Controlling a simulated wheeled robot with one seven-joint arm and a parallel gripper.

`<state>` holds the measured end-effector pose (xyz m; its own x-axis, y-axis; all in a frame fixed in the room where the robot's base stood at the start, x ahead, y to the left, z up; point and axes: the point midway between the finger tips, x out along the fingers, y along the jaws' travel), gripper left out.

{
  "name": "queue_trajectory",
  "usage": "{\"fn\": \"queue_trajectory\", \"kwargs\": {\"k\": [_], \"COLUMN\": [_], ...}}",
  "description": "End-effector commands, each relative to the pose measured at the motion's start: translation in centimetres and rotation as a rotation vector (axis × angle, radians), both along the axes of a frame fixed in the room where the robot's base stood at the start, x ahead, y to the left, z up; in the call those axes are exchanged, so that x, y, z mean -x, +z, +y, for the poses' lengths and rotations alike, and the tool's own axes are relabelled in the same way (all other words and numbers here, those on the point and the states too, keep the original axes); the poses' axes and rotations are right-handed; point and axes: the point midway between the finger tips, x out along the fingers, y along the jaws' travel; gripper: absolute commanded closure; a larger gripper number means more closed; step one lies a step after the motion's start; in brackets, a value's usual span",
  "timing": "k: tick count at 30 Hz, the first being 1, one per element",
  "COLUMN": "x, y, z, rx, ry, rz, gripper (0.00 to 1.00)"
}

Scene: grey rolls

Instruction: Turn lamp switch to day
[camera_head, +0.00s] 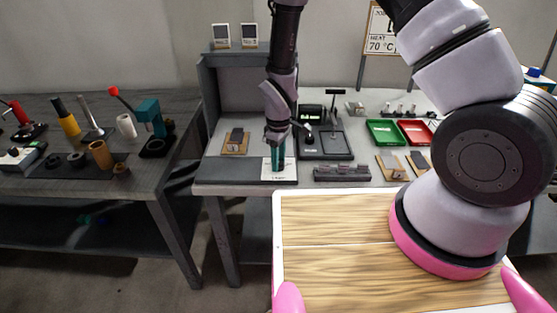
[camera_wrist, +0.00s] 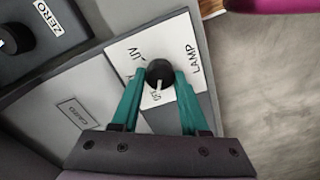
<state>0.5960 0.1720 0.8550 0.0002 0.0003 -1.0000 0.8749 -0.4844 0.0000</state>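The lamp switch is a round black knob (camera_wrist: 159,73) with a white pointer line, on a white plate (camera_wrist: 122,52) lettered LAMP and UV. The pointer line faces the bottom of the wrist view, toward a small label that is partly hidden and hard to read. My gripper (camera_wrist: 160,80) has its two teal fingers on either side of the knob. Whether the fingertips touch it is not clear. In the head view my gripper (camera_head: 275,158) points down over the white plate (camera_head: 279,176) at the bench's front edge.
Green (camera_head: 384,132) and red (camera_head: 415,131) trays stand to the right on the bench. A grey slotted block (camera_head: 342,173) sits right of the plate.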

Motion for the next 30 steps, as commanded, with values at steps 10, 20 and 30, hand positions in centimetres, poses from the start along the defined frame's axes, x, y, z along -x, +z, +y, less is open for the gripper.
{"fn": "queue_trajectory", "kwargs": {"k": [10, 20, 30], "x": [-0.02, -0.03, -0.05], "y": [0.03, 0.03, 0.04], "z": [-0.01, -0.03, -0.06], "rx": [0.000, 0.000, 0.001], "ry": [-0.051, -0.279, -0.602], "rz": [0.000, 0.000, 0.001], "gripper": [1.00, 1.00, 1.00]}}
